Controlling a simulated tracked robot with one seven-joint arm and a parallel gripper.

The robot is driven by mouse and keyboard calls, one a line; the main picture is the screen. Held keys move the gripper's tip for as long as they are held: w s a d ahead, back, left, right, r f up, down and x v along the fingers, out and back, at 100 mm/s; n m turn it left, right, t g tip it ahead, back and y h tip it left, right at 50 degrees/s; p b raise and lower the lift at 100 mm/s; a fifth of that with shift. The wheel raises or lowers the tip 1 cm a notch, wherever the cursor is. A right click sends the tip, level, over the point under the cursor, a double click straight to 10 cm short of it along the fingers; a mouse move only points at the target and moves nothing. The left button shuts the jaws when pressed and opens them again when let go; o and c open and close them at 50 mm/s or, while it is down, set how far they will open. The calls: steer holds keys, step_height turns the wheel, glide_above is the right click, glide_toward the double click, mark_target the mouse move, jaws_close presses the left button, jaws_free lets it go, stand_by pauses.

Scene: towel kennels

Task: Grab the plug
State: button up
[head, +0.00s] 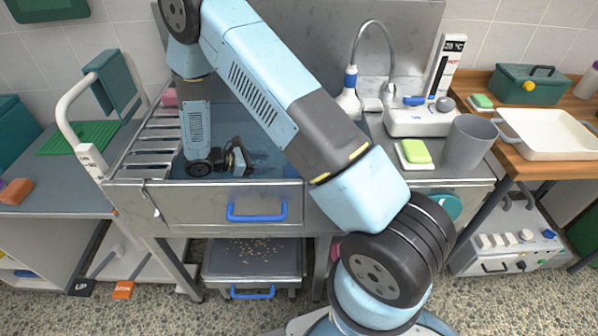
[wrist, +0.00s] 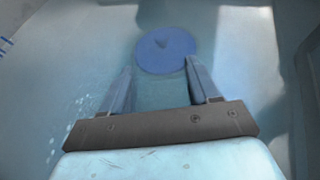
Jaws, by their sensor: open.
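The plug (wrist: 165,50) is a round, flat blue disc with a small raised mark in its middle. It lies in the wet, pale blue basin (wrist: 75,75) in the wrist view. My gripper (wrist: 158,66) is open, with one finger on each side of the near part of the disc as seen from the wrist. Nothing is between the fingers that I can see as held. How high the fingertips are above the disc I cannot tell. In the head view my gripper (head: 240,160) reaches low into the metal tub, and I cannot make out the plug there.
The tub's front wall (head: 185,205) with a blue handle stands close before the gripper. Metal slats (head: 150,145) lie at its left. A faucet (head: 375,45), a green soap (head: 415,151) and a grey cup (head: 468,142) stand on the right side.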

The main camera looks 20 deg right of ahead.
steer(key=shift+a+f, duration=0.1)
steer(key=shift+f, duration=0.5)
steer(key=x, duration=1.3)
steer(key=shift+d, duration=0.4)
steer(key=shift+a, duration=0.1)
jaws_close()
